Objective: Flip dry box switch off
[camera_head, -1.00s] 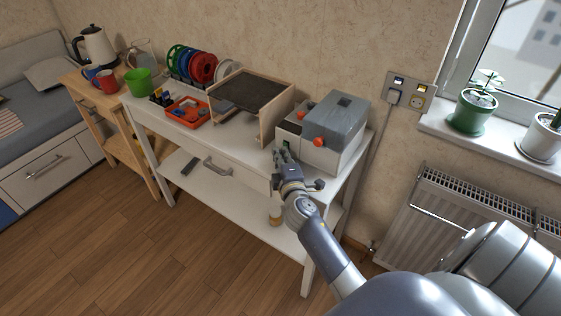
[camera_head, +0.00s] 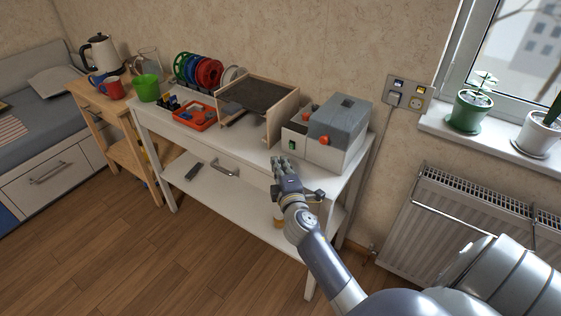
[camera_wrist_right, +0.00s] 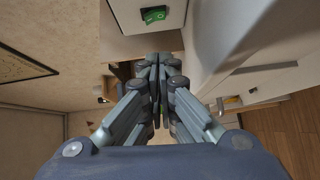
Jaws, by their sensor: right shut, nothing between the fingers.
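The dry box (camera_head: 340,128) is a grey and white box at the right end of the white table. Its small green rocker switch (camera_head: 292,145) is on the low front panel, left of the orange-red knob. The switch also shows at the top of the right wrist view (camera_wrist_right: 153,15), tilted in its frame; I cannot tell whether it is on or off. My right gripper (camera_head: 280,164) is shut and empty, just in front of and below the switch, apart from it. Its closed fingers (camera_wrist_right: 158,65) show in the wrist view. My left gripper is not in view.
A wooden-sided stand (camera_head: 284,118) with a dark top is left of the box. A red tray (camera_head: 195,121) and several spools (camera_head: 208,72) are farther left. A wall socket (camera_head: 407,93) and a radiator (camera_head: 450,220) are on the right. The floor in front is clear.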

